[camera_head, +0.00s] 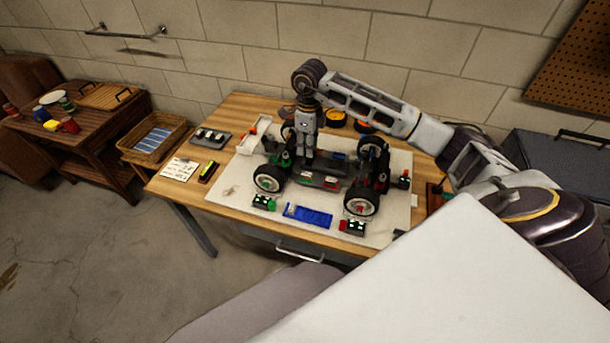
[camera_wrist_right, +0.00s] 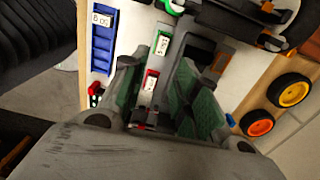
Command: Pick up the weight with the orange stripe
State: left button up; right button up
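I cannot make out a weight with an orange stripe for certain in either view. A red-labelled block (camera_wrist_right: 150,84) and a green-labelled block (camera_wrist_right: 163,43) sit in the car's chassis. The model car (camera_head: 318,176) stands on a white board on the table. My right gripper (camera_head: 306,151) points down over the rear middle of the car. In the right wrist view its green-padded fingers (camera_wrist_right: 160,95) are apart, with the red-labelled block showing between them. Contact is unclear. My left gripper is not in view.
Two wheels with yellow (camera_wrist_right: 290,92) and orange (camera_wrist_right: 257,123) hubs lie behind the car. A blue tray (camera_head: 308,214) lies in front. A dark tray (camera_head: 210,138) and a white tray (camera_head: 247,139) with an orange item stand left. The car's wheels surround the gripper.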

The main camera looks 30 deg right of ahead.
jog(key=shift+s+d+r, duration=0.1)
jog(key=shift+d, duration=0.25)
send_over(308, 174)
notch_tip(308, 174, down, 8)
jog(key=shift+s+r+p, duration=0.1)
jog(key=shift+r+p, duration=0.05)
jog(key=shift+p, duration=0.15)
jog(key=shift+f, duration=0.45)
jog(key=shift+f, duration=0.15)
